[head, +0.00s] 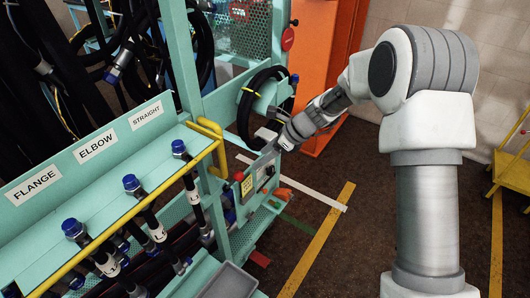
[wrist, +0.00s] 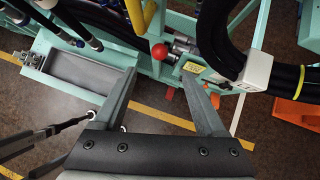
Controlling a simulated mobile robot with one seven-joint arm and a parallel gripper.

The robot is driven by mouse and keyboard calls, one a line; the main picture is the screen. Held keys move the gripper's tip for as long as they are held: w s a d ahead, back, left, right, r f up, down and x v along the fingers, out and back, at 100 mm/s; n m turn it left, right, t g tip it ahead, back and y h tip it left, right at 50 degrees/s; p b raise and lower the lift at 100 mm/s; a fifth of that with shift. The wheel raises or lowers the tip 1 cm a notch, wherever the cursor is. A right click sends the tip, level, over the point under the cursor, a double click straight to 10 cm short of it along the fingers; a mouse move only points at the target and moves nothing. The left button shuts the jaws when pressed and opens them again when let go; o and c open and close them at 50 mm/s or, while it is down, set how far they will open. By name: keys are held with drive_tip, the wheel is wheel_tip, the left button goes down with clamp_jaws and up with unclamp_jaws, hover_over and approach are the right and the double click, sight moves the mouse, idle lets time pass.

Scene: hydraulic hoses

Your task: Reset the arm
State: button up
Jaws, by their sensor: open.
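My arm reaches from the right of the head view toward the teal hose rack (head: 150,88). My gripper (head: 264,162) is in front of the rack's right end, just below a coiled black hose (head: 246,112) hanging there. In the wrist view my gripper (wrist: 162,74) has its two grey fingers spread apart, with nothing between them. A red ball-shaped knob (wrist: 159,51) shows beyond the fingertips, close to a coiled black hose (wrist: 215,40) with a white tag (wrist: 256,70). In the head view the gripper's fingertips are small and partly lost against the rack.
Blue-capped hoses (head: 131,183) stand under the FLANGE, ELBOW and STRAIGHT labels, behind a yellow rail (head: 130,208). A grey tray (head: 228,283) sits low at the front. An orange cabinet (head: 322,60) is behind; a yellow cart (head: 515,170) is at right. Floor between is open.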

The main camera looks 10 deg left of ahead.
drive_tip(key=s+d+r+n+t+h, duration=0.1)
drive_tip(key=s+d+r+n, duration=0.45)
drive_tip(key=r, duration=0.25)
drive_tip(key=s+d+r+n+t+h, duration=0.1)
drive_tip(key=s+d+r+n+h, duration=0.1)
drive_tip(key=s+d+r+n, duration=0.4)
drive_tip(key=s+d+r+n+t+h, duration=0.1)
drive_tip(key=s+d+r+n+h, duration=0.1)
drive_tip(key=s+d, duration=0.6)
drive_tip(key=s+d+r+n+t+h, duration=0.2)
drive_tip(key=s+d+r+n, duration=0.3)
drive_tip(key=s+d+n, duration=0.1)
drive_tip(key=s+d, duration=0.1)
drive_tip(key=s, duration=0.1)
drive_tip(key=shift+s+d+h, duration=0.3)
drive_tip(key=shift+s+d, duration=0.05)
drive_tip(key=shift+a, duration=0.1)
